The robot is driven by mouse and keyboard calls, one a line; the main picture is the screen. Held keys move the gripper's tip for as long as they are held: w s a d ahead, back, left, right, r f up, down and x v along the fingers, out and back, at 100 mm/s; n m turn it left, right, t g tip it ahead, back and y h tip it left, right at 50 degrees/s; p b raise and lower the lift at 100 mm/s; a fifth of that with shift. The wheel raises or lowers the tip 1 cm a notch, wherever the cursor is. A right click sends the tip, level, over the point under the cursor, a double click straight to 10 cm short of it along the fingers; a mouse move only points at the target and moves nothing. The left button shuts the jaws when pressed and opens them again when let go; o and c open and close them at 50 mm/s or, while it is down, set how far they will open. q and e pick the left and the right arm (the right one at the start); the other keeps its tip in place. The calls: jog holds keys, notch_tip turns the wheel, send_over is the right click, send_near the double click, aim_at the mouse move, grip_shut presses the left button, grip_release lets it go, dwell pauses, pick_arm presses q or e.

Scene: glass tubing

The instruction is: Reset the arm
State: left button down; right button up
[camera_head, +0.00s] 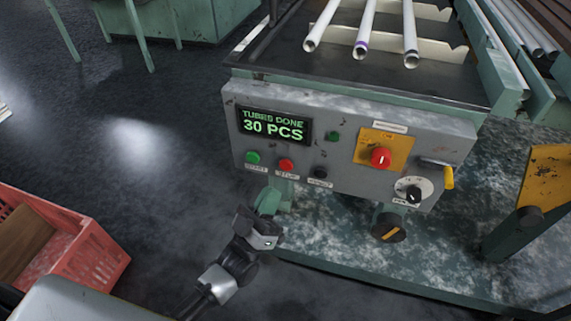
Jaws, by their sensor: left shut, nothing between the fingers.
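My left arm comes in from the bottom left. Its gripper (264,226) is shut and empty, below the left part of the grey control panel (335,108). It looks apart from the buttons, though its depth to the panel is hard to tell. The panel has a display (273,127) reading "TUBES DONE 30 PCS". A green button (253,158), a red button (286,166) and a black button (320,173) sit in a row under it. My right gripper is not in view.
To the panel's right are a red knob (381,157) on a yellow plate, a yellow-handled lever (448,177) and a black dial (413,194). White tubes (362,30) lie on the machine above. A red crate (95,252) stands at lower left. Dark floor between is clear.

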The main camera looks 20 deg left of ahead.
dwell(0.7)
